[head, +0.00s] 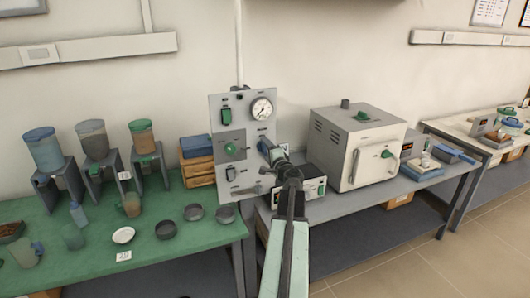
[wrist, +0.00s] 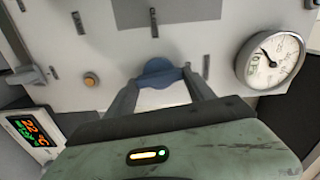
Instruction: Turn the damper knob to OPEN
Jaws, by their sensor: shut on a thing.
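A pale upright panel (head: 244,108) stands behind the benches and carries several controls. A blue knob (wrist: 158,72) sits on it, seen in the wrist view; in the head view it shows as a small blue part (head: 264,145) at the panel's right side. My gripper (wrist: 161,84) is shut on the blue knob, one finger on each side. Short dark marks are on the panel around it, but their lettering cannot be read. My gripper (head: 273,152) and arm hide part of the knob and lower panel in the head view.
A round gauge (head: 262,108) is near the knob. A green knob (head: 231,149) and a green switch (head: 226,114) are left of it. A small orange button (wrist: 91,80) and a lit display (wrist: 27,132) show in the wrist view. A white furnace (head: 360,145) stands right.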

